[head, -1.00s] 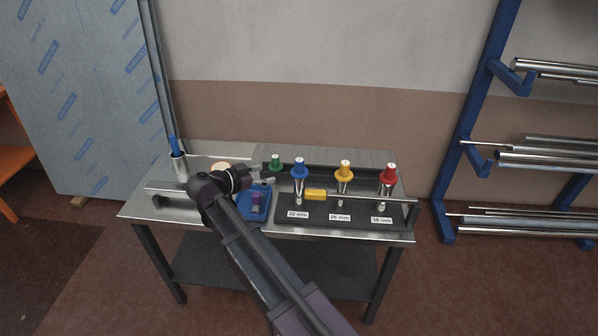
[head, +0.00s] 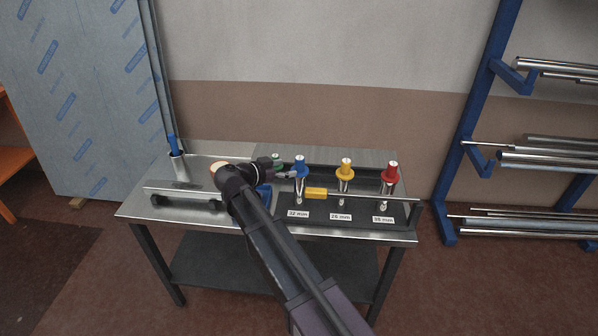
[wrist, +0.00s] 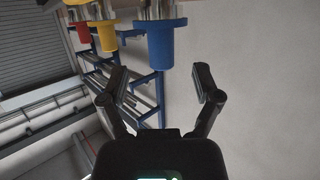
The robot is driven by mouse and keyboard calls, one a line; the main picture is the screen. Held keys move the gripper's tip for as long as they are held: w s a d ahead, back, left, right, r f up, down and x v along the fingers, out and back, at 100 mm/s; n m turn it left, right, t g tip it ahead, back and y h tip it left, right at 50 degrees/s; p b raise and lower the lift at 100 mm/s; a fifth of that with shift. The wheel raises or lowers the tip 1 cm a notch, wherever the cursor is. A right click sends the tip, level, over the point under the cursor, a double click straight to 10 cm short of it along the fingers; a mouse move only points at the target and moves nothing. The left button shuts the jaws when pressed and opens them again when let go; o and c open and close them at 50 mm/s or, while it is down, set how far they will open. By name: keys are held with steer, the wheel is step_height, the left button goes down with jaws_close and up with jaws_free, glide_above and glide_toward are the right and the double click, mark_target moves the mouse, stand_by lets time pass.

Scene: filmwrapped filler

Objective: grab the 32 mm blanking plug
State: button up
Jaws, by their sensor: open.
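The blue plug (head: 300,163) stands upright on a bright metal tube above the label reading 32 mm (head: 298,214). My gripper (head: 286,171) is open and empty just left of the blue plug. In the wrist view, upside down, the blue plug (wrist: 160,40) lies ahead of my open fingers (wrist: 159,80), lined up with the gap between them and seemingly not touched. The yellow plug (head: 345,168) and red plug (head: 390,171) stand further right; in the wrist view they show left of the blue one.
A green plug (head: 277,159) stands behind my gripper, partly hidden. A blue tray (head: 264,196) is mostly hidden by my arm. A yellow block (head: 316,193) sits between the blue and yellow plugs' tubes. A tube with a blue-topped item (head: 176,160) stands at the table's left.

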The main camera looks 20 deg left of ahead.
mark_target(296, 167)
steer(key=shift+w+d+f, duration=0.15)
steer(key=shift+w+d, duration=0.1)
steer(key=shift+w, duration=0.15)
steer(key=shift+f+b+x, duration=0.15)
steer(key=shift+b+x, duration=0.35)
steer(key=shift+x, duration=0.8)
steer(key=shift+f+b+x, duration=0.15)
steer(key=shift+b+x, duration=0.35)
steer(key=shift+x, duration=0.75)
jaws_close()
